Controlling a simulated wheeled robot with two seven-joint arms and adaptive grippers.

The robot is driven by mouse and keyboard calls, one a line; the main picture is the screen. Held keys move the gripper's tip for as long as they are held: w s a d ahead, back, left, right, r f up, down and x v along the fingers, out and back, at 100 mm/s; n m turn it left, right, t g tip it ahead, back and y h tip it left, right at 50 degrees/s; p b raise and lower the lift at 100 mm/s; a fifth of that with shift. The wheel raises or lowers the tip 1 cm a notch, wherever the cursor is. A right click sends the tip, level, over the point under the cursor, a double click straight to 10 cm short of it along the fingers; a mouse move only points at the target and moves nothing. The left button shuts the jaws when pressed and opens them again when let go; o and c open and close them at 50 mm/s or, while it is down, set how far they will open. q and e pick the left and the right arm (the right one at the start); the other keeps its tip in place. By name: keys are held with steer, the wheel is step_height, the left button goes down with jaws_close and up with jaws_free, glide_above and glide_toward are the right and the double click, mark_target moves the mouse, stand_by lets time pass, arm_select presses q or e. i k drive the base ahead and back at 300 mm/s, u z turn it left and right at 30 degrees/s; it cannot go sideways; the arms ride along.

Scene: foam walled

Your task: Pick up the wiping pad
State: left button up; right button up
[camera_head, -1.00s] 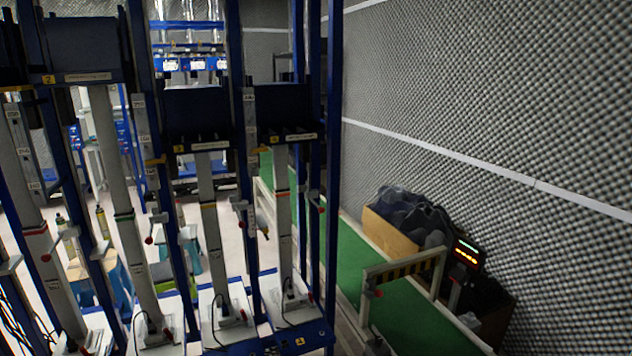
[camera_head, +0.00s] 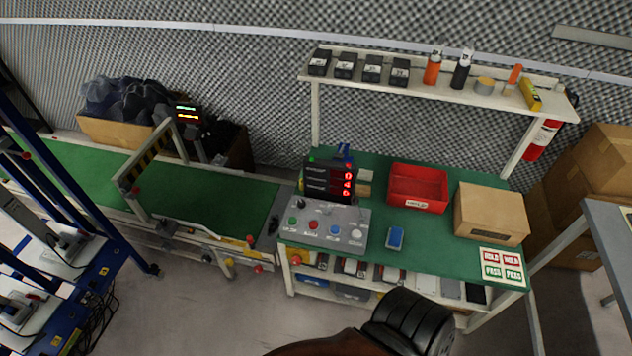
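A small blue pad with a pale edge (camera_head: 395,238), which looks like the wiping pad, lies flat on the green top of the workbench (camera_head: 440,247). It is right of the grey button console (camera_head: 325,224) and in front of the red bin (camera_head: 417,188). Nothing covers it. Neither of my grippers shows in the head view, and nothing is seen touching the pad.
A cardboard box (camera_head: 490,213) stands at the bench's right. A shelf (camera_head: 440,82) with bottles and small boxes runs above the back. A black ridged and brown object (camera_head: 410,320) is at the bottom. A green conveyor (camera_head: 215,197) lies left; grey floor is open.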

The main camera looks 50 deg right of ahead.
mark_target(395, 234)
steer(key=z, duration=2.5)
